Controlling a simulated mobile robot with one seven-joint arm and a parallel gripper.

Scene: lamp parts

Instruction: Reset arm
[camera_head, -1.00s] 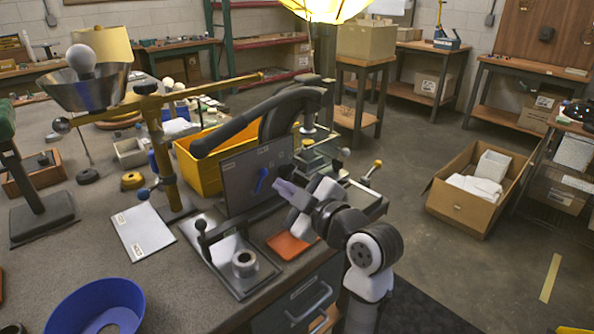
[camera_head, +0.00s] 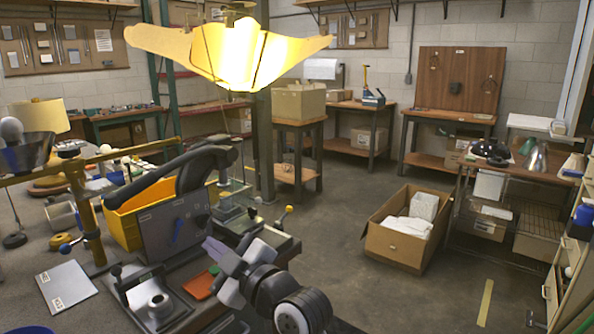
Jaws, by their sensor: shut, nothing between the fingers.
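My gripper (camera_head: 212,247) is in the lower middle of the head view, on the end of my grey and white arm. Its pale fingers point up and left, and they look closed with nothing held. In the picture it lies just right of a dark grey panel (camera_head: 160,238) with a blue handle. It overlaps the bench fixture behind it, and I cannot tell the gap between them. An orange-red tray (camera_head: 203,285) lies just below and left of the fingers. The lower part of my arm is cut off by the frame's bottom edge.
A yellow bin (camera_head: 124,224) stands behind the panel. A large glowing yellow lampshade (camera_head: 235,52) hangs above. An open cardboard box (camera_head: 397,252) sits on the floor to the right, with clear floor around it. A shelf unit (camera_head: 569,285) stands at the right edge.

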